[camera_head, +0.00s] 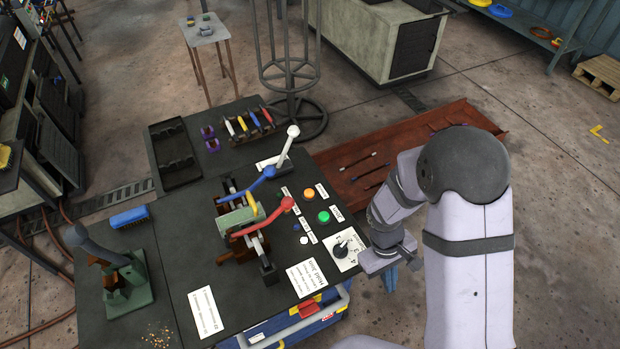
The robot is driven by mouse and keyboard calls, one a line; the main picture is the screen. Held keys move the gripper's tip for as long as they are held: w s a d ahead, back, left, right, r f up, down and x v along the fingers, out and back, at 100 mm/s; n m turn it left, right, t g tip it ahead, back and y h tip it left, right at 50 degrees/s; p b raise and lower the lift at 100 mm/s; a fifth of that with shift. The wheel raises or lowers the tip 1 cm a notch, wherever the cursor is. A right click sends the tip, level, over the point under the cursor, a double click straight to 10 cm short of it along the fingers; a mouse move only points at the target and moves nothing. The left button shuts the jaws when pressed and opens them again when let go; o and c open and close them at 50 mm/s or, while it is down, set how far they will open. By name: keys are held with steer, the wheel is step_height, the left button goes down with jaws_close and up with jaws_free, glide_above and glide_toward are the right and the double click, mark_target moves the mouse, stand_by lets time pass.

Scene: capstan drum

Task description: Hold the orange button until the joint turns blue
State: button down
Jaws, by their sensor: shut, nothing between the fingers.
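The orange button (309,195) sits on the dark bench top, behind the larger green button (324,217). A lever mechanism (240,220) stands to their left, with a white lever (288,148), a blue lever (262,184) and a red lever (270,217). I cannot tell which part is the joint. My gripper (389,284) is at the right of the bench, past the dial, pointing down. It is apart from the orange button and looks shut and empty. My arm partly hides the fingers.
A rotary dial on a white plate (347,252) lies between the buttons and my gripper. Several small buttons and labels sit near the mechanism. A green vise-like tool (125,285) stands at left. A reddish tray (400,150) with rods lies behind my arm.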

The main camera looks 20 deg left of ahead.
mark_target(312, 195)
steer(key=w+a+n+t, duration=0.1)
steer(key=w+a, duration=0.1)
steer(key=w, duration=0.2)
steer(key=w+a+n+t+y+p, duration=0.1)
steer(key=w+a+n, duration=0.1)
steer(key=w+a, duration=0.1)
steer(key=w+a+n+t+y+p, duration=0.1)
steer(key=w+a+t, duration=0.1)
steer(key=w, duration=0.4)
steer(key=shift+a+r, duration=0.2)
steer(key=shift+a, duration=0.25)
steer(key=w+a, duration=0.1)
steer(key=w, duration=0.1)
steer(key=w+a+r+n+t+y, duration=0.1)
steer(key=a, duration=0.1)
steer(key=w+a+n+y, duration=0.1)
steer(key=w+a, duration=0.1)
steer(key=shift+w+r+t, duration=0.3)
steer(key=shift+w+t, duration=0.05)
steer(key=shift+t, duration=0.05)
steer(key=w+a+r+n+y, duration=0.1)
steer(key=a+r+n+y, duration=0.2)
steer(key=a, duration=0.4)
steer(key=w+a+r+n+y, duration=0.2)
steer(key=a+r+n+y, duration=0.1)
steer(key=a+r, duration=0.2)
steer(key=shift+w+a+t+y, duration=0.2)
steer(key=shift+a+t+y, duration=0.15)
steer(key=shift+a, duration=0.8)
